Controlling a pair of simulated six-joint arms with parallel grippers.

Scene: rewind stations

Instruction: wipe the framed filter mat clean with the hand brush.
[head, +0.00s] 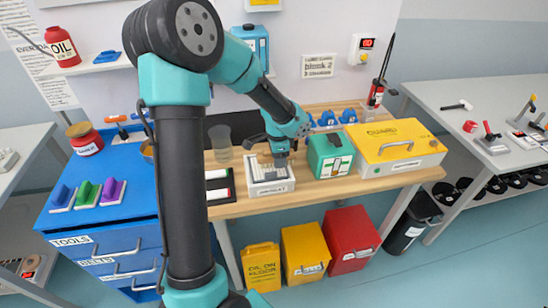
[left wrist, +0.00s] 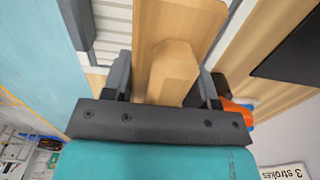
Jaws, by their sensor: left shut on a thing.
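The framed filter mat (head: 270,188) is a white-framed tray with a pale, striped inside, on the wooden bench in the head view. Its ribbed surface also shows at the upper left of the left wrist view (left wrist: 112,18). My left gripper (head: 281,152) is above the mat's far part. It is shut on the wooden handle of the hand brush (left wrist: 172,70), which fills the space between the fingers in the left wrist view. The bristles are hidden, so I cannot tell whether they touch the mat. My right gripper is not in view.
A green box (head: 330,153) stands close right of the mat, then a yellow case (head: 395,147). A black-and-white tray (head: 219,186) and a clear cup (head: 220,142) are to the left. A blue cabinet (head: 112,205) carries several coloured blocks. Bins stand below the bench.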

